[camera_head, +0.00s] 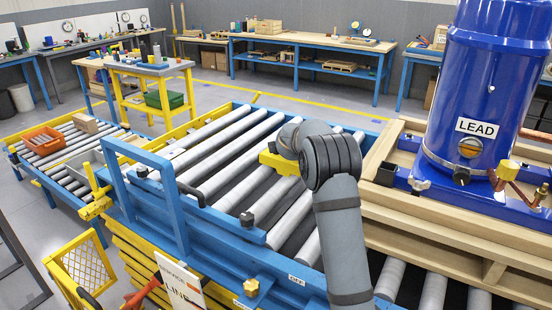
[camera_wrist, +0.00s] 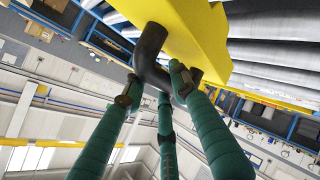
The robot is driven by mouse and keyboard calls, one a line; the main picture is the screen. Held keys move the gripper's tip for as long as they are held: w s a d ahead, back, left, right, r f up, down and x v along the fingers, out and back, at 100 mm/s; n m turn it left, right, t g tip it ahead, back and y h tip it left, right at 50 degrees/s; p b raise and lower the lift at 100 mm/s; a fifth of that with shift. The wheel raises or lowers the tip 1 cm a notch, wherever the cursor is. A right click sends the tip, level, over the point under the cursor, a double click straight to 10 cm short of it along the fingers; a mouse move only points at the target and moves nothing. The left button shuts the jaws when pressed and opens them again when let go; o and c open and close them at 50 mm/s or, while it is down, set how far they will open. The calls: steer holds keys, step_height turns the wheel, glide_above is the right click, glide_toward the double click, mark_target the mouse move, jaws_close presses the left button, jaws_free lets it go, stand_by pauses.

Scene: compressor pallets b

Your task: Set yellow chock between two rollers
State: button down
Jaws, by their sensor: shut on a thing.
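The yellow chock (camera_head: 278,161) shows at the left of my arm's end, over the grey rollers (camera_head: 232,153) of the blue conveyor. My arm covers part of it. In the wrist view the yellow chock (camera_wrist: 190,35) fills the top middle, with its black bent handle (camera_wrist: 149,55) hanging toward my fingers. My gripper (camera_wrist: 160,88) has green fingers closed around the handle. The rollers also show in the wrist view (camera_wrist: 275,50) beside and behind the chock. I cannot tell whether the chock touches the rollers or is just above them.
A blue compressor marked LEAD (camera_head: 480,90) stands on a wooden pallet (camera_head: 425,210) right of my arm. A blue frame (camera_head: 150,170) rises at the conveyor's left end. An orange bin (camera_head: 41,140) sits on a side conveyor. Bare rollers lie left of the chock.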

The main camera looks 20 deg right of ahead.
steer(key=shift+w+d+f+n, duration=0.25)
steer(key=shift+d+n, duration=0.05)
steer(key=shift+d, duration=0.2)
steer(key=shift+f+t+b, duration=0.1)
steer(key=shift+t+b, duration=0.2)
step_height(320, 180, down, 7)
steer(key=b, duration=0.7)
steer(key=shift+f+b, duration=0.2)
steer(key=shift+b, duration=0.1)
steer(key=shift+f+b, duration=1.8)
steer(key=shift+b, duration=0.05)
steer(key=c, duration=1.3)
jaws_free()
steer(key=shift+s, duration=0.1)
steer(key=shift+f, duration=0.15)
glide_toward(293, 173)
steer(key=x, duration=0.4)
steer(key=shift+d+f, duration=0.35)
steer(key=shift+f, duration=0.1)
